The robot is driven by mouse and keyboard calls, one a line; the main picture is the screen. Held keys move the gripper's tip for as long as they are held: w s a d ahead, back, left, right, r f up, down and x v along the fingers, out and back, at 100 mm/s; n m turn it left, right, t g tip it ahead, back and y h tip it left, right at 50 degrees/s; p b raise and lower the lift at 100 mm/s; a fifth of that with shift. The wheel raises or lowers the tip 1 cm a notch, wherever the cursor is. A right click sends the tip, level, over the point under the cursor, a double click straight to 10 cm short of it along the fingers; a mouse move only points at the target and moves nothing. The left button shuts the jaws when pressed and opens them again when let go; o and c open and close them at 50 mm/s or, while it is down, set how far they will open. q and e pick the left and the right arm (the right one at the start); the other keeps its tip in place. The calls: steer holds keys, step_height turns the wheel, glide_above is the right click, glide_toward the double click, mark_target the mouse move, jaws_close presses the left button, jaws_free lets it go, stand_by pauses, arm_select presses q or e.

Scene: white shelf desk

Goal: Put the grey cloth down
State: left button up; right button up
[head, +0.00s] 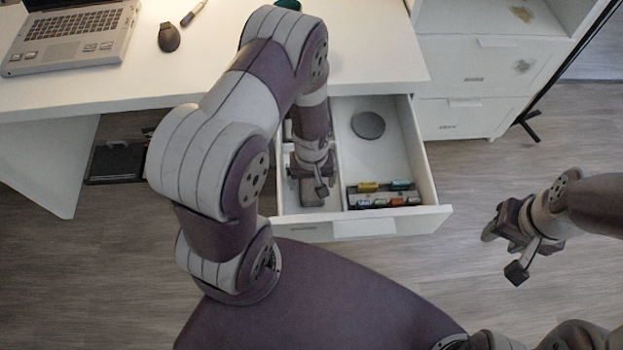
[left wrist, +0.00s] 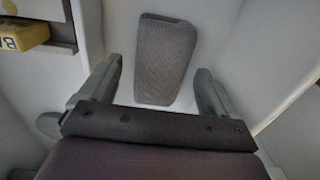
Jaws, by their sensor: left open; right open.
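The grey cloth (left wrist: 165,58) looks like a folded, rounded rectangle with a woven texture. It lies on the white drawer floor in the left wrist view. In the head view, it shows in the left compartment of the open drawer (head: 435,210), just in front of my left gripper (head: 312,178). My left gripper is open, its two fingers apart in the left wrist view (left wrist: 160,75), with the cloth between and beyond the fingertips. I see a gap on each side of it. My right gripper (head: 494,228) is open and empty over the floor at the right.
The drawer's right compartment holds a dark round disc (head: 368,125) and a holder of several small coloured boxes (head: 383,196). The drawer walls stand close around my left gripper.

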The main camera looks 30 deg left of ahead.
arm_select(q)
step_height(320, 180, up, 14)
steer(key=m+p, duration=0.1)
steer(key=p, duration=0.2)
step_height(320, 180, up, 10)
steer(key=m+t, duration=0.1)
steer(key=m, duration=0.5)
glide_above(313, 183)
steer(key=s+d, duration=0.2)
steer(key=s, duration=0.2)
steer(key=shift+s, duration=0.2)
